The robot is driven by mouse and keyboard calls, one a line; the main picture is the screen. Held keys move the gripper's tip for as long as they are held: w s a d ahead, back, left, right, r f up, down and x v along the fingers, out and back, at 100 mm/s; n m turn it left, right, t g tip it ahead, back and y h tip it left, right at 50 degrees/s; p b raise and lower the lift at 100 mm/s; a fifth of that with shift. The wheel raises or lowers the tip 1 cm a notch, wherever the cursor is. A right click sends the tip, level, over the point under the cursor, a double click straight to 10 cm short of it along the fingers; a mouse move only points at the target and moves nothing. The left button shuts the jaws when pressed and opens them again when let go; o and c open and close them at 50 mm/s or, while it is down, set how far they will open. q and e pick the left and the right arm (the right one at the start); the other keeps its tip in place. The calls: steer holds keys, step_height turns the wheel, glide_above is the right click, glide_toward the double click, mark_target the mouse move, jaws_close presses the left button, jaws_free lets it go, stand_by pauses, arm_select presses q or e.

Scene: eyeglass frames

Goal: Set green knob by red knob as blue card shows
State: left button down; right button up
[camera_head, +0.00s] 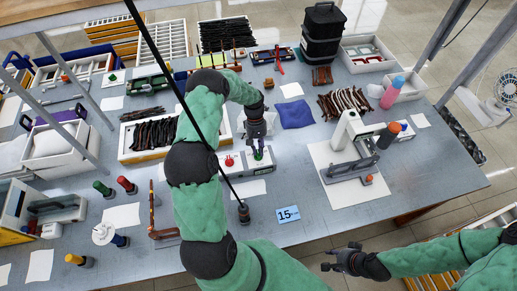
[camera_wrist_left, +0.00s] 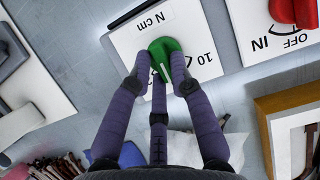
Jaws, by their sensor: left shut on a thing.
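The green knob (camera_head: 258,154) sits on a white panel; it also shows in the left wrist view (camera_wrist_left: 163,47), with a white line on it and printed "10" and "N cm" beside it. My left gripper (camera_head: 259,147) is shut on the green knob from above, its fingers around the knob's edge. The red knob (camera_head: 229,162) is on the panel to the left; in the left wrist view the red knob (camera_wrist_left: 292,10) is at top right by "OFF" and "IN". The blue card (camera_head: 288,214) reads "15" near the table's front. My right gripper (camera_head: 341,262) is open and empty, off the front edge.
A white press-like device (camera_head: 354,150) stands right of the panel. A blue cloth (camera_head: 295,114) lies behind it. A small dark post (camera_head: 243,213) stands in front of the panel.

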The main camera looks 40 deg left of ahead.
arm_select(q)
steer(key=c, duration=1.1)
jaws_free()
steer(key=shift+s+d+f, duration=0.1)
steer(key=shift+s+d, duration=0.05)
steer(key=shift+w+a+r, duration=0.25)
steer(key=shift+r, duration=0.25)
steer(key=v, duration=1.1)
